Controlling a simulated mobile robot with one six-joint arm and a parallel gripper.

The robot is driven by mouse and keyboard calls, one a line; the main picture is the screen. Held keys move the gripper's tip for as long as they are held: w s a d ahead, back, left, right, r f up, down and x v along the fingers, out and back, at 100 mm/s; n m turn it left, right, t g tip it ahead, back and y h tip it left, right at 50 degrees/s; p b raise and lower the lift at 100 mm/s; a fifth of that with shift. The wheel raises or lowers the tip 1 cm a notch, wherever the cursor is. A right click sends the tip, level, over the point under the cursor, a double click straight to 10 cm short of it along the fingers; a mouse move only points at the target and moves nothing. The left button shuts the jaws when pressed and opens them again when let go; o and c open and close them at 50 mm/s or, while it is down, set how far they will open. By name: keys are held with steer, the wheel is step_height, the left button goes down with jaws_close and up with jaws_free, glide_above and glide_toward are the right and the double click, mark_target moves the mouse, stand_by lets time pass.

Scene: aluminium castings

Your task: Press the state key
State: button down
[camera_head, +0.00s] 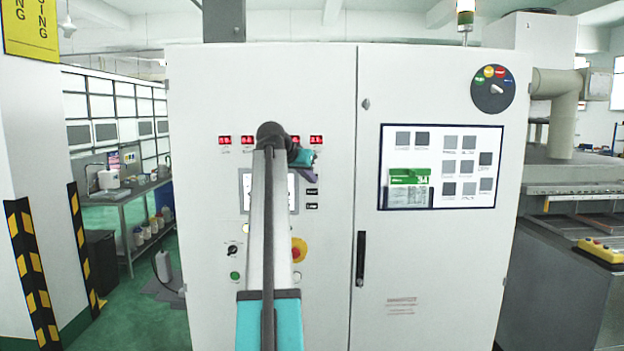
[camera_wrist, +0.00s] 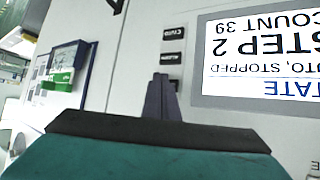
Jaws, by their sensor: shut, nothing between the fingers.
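My gripper (camera_head: 308,175) is in front of the white cabinet, just right of the display (camera_head: 292,200), which my arm partly hides. In the wrist view the fingers are together and empty (camera_wrist: 160,78), pointing at the panel. That view is turned over. The display (camera_wrist: 262,52) there shows STATE, STEP 2 and COUNT 39. Beside it are dark labelled keys, one (camera_wrist: 173,32) and another (camera_wrist: 172,58). A further dark patch right by the fingertips is partly covered, and its label cannot be read. I cannot tell whether the fingertips touch the panel.
Right of the arm on the panel are a red and yellow emergency stop (camera_head: 299,250) and a door handle (camera_head: 361,258). A black-framed board (camera_head: 480,200) hangs on the right door. Red indicators (camera_head: 224,140) sit above the display. A side bench (camera_head: 128,193) stands at left.

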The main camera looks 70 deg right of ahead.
steer(key=shift+s+a, duration=0.15)
steer(key=shift+a, duration=0.35)
steer(key=a, duration=0.1)
steer(key=s+a, duration=0.1)
steer(key=a, duration=0.2)
steer(key=shift+s+a+p, duration=0.3)
steer(key=shift+s+p, duration=0.05)
steer(key=shift+s, duration=0.05)
stand_by(0.4)
steer(key=shift+w, duration=0.1)
stand_by(0.6)
